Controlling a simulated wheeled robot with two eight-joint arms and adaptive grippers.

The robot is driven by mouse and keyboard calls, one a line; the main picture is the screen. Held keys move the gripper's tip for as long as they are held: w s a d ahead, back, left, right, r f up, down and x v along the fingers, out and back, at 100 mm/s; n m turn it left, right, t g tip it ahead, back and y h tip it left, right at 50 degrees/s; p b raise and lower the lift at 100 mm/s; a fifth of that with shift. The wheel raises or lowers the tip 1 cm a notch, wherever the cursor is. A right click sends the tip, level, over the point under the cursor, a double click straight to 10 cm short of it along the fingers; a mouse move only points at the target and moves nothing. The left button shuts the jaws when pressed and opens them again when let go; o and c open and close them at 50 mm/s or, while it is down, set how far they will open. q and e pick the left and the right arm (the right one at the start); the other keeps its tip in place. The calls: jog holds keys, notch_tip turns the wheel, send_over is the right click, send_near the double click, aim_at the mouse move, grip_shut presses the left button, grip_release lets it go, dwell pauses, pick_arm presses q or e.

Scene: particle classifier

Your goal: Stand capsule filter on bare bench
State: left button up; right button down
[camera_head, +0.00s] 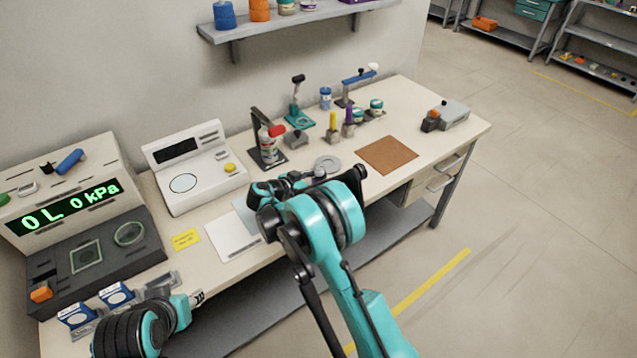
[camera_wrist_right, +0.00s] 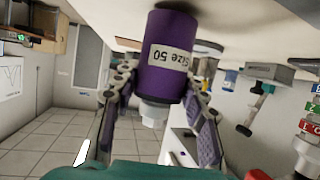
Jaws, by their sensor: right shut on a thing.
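The capsule filter (camera_wrist_right: 171,62) is a purple cylinder labelled "Size 50" with a white fitting at one end. My right gripper (camera_wrist_right: 160,92) is shut on it, one finger on each side. The wrist picture is upside down, so the filter is upright with its fitting up. Its lower end is at or very near the pale bench top, with a dark shadow there; I cannot tell if it touches. In the head view the right gripper (camera_head: 285,187) is over the bench's front middle, and my arm hides the filter. My left gripper (camera_head: 197,298) is at the bench's front left, its jaws unclear.
The bench (camera_head: 420,110) has bare room at the back right. A brown mat (camera_head: 387,155) and a grey disc (camera_head: 327,164) lie near the right gripper. A white scale (camera_head: 195,168), a clamp stand (camera_head: 268,150) and a display unit (camera_head: 85,205) stand behind and left.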

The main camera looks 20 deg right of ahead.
jog(key=shift+f, duration=0.45)
jog(key=shift+r, duration=0.1)
jog(key=c, duration=1.3)
grip_release()
jog(key=shift+f, duration=0.2)
jog(key=o, duration=0.5)
jog(key=shift+c, duration=0.2)
jog(key=shift+r, duration=0.2)
